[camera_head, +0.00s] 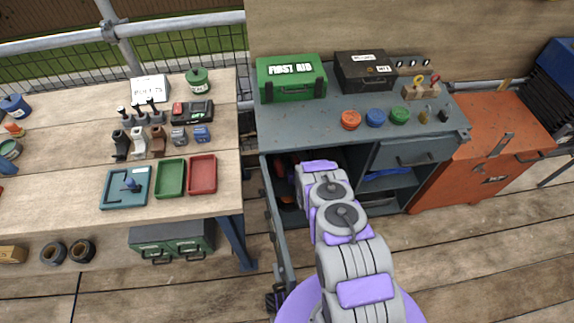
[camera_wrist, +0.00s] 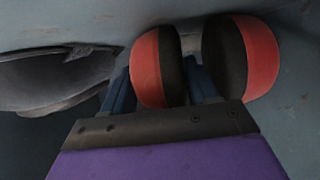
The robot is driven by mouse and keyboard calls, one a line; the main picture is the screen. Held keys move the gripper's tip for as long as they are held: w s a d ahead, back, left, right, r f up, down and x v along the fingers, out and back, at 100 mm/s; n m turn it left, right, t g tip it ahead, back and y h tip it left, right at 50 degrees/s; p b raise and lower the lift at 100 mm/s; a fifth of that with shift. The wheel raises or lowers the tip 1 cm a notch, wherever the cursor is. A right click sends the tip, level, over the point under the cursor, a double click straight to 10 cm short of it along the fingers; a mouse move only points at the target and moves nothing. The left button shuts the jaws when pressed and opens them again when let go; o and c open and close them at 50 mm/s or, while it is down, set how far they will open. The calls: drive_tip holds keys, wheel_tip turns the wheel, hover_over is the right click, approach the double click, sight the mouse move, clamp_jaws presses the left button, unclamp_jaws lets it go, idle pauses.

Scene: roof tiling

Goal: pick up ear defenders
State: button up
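The ear defenders show in the wrist view as two red cups with black cushions, a left cup (camera_wrist: 147,70) and a right cup (camera_wrist: 262,58), cushions facing each other. My gripper (camera_wrist: 162,88) has its blue fingers apart, one at the left of the left cup and one between the two cups. The left cup lies between the fingers and partly covers them; I cannot tell whether they touch it. In the head view my arm reaches into the open compartment of the grey cabinet (camera_head: 285,125), and its end is hidden there.
A dark grey curved object (camera_wrist: 50,80) lies left of the gripper, close to the cabinet wall. An open cabinet door (camera_head: 278,235) stands left of my arm. The cabinet top holds a green first aid box (camera_head: 290,80) and several lids. A wooden workbench (camera_head: 60,195) stands left.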

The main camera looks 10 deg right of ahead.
drive_tip(key=shift+a, duration=0.35)
drive_tip(key=c, duration=0.4)
drive_tip(key=shift+d, duration=0.1)
drive_tip(key=shift+d+r, duration=0.15)
